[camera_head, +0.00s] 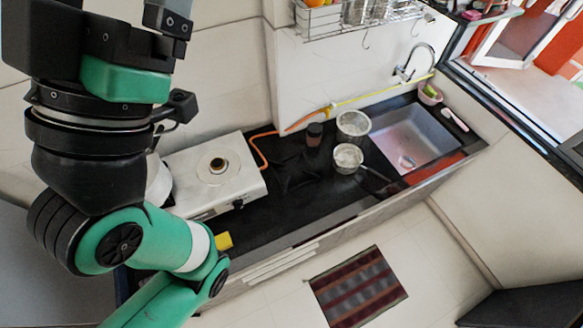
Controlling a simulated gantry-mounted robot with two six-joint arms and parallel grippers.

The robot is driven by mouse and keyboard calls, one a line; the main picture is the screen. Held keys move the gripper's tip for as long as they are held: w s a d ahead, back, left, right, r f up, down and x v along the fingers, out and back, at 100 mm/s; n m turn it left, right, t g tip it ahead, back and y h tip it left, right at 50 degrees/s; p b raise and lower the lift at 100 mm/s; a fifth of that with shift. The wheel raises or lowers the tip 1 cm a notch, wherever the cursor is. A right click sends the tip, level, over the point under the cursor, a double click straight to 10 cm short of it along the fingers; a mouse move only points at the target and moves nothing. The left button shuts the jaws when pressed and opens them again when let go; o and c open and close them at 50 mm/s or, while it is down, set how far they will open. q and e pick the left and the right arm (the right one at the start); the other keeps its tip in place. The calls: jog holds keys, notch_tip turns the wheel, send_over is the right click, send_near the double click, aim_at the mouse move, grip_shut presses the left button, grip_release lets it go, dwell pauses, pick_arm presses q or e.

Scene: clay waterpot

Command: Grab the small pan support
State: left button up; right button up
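I cannot make out a small pan support in the head view. The white stove (186,187) stands on the dark counter just right of my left arm, with a round burner (217,165) on its top. My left arm fills the left side of the view and hides part of the stove's left end and the wall. My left gripper (168,18) is at the top left edge, high and apart from the stove. Its fingers are not clear, so its opening cannot be told. My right gripper is not in view.
Two metal pots (353,124) (347,158) and a dark cup (315,134) stand on the counter (290,205). An orange hose (262,152) runs from the stove. A sink (425,140) is at the right. A yellow block (224,241) lies near the counter's front edge. A striped mat (358,287) is on the floor.

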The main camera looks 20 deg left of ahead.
pick_arm(q)
jog(key=shift+c, duration=0.3)
jog(key=c, duration=0.8)
